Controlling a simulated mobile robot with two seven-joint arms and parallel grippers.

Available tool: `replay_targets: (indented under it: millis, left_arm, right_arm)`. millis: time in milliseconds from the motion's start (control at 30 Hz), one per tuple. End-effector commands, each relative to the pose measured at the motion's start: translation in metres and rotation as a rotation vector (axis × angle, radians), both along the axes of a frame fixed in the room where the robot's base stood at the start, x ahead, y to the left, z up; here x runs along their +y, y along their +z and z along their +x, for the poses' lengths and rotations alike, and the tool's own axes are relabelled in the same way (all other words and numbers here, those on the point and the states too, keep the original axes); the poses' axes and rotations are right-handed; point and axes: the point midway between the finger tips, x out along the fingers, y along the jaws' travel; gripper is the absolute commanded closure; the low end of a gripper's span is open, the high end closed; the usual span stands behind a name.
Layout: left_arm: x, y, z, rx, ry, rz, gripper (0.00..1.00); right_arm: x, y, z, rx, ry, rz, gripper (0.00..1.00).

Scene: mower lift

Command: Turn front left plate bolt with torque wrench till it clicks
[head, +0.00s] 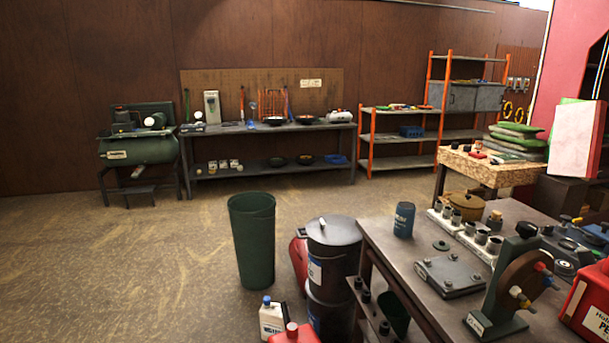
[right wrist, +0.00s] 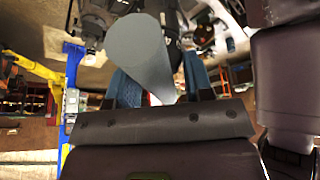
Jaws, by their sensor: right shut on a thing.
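In the right wrist view my right gripper (right wrist: 160,88) has its blue fingers shut on a thick grey cylinder (right wrist: 137,48), which looks like the handle of the torque wrench. Its round end faces the camera and the rest is hidden, so its head and any contact with a bolt cannot be seen. In the head view a dark flat plate (head: 447,277) with small bolts at its corners lies on the workbench; I cannot tell if it is the task's plate. Neither gripper shows in the head view. My left gripper is out of sight.
The workbench (head: 418,300) at right also bears a blue can (head: 404,220), socket racks (head: 465,233), a wheel-like fixture (head: 515,285) and a red container (head: 590,305). A green bin (head: 252,240) and dark drums (head: 331,262) stand beside it. The floor at left is clear.

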Motion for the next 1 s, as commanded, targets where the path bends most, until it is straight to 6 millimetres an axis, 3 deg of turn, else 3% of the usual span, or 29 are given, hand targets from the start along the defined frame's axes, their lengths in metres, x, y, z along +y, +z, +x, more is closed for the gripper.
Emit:
replay_targets:
  millis: [1000]
  left_arm:
    - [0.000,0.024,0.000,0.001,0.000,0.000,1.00]
  right_arm:
    - [0.000,0.029,0.000,0.001,0.000,-0.002,0.98]
